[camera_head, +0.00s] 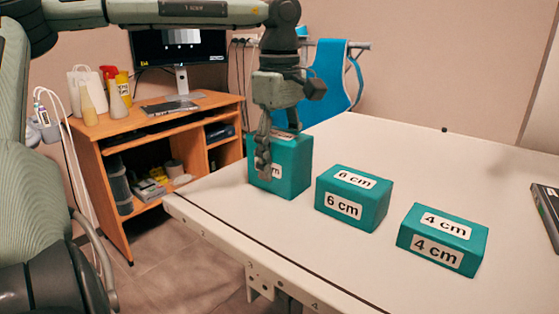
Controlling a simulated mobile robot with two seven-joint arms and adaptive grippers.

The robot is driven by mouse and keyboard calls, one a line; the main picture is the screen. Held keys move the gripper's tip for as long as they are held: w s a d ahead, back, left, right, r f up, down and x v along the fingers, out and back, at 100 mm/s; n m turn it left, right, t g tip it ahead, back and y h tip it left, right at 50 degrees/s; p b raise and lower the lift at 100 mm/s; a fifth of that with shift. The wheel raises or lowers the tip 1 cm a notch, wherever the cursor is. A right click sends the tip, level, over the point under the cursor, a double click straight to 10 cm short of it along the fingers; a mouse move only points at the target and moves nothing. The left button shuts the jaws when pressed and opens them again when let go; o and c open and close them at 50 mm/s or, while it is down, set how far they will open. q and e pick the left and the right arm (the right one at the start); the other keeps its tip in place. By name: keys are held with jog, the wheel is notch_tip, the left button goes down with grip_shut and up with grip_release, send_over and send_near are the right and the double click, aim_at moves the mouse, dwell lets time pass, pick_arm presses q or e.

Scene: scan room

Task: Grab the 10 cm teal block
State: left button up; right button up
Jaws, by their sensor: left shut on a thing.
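The tallest teal block (293,177) stands at the left of a row of three on the white table. Its labels are mostly hidden by my gripper, so its number cannot be read. My left gripper (264,160) points down and is shut on this block, with a finger across its front face. The block appears to rest on the table. A teal block marked 6 cm (352,186) is to its right, apart from it. A lower teal block marked 4 cm (463,232) is further right. My right gripper is not in view.
The white table (400,150) is clear behind the blocks; its front edge runs close before them. A dark object (546,212) lies at the right edge. A wooden desk (150,134) with a monitor (182,48) and bottles stands behind left.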

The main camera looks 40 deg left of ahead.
pick_arm(q)
grip_shut()
jog(key=shift+r, duration=0.15)
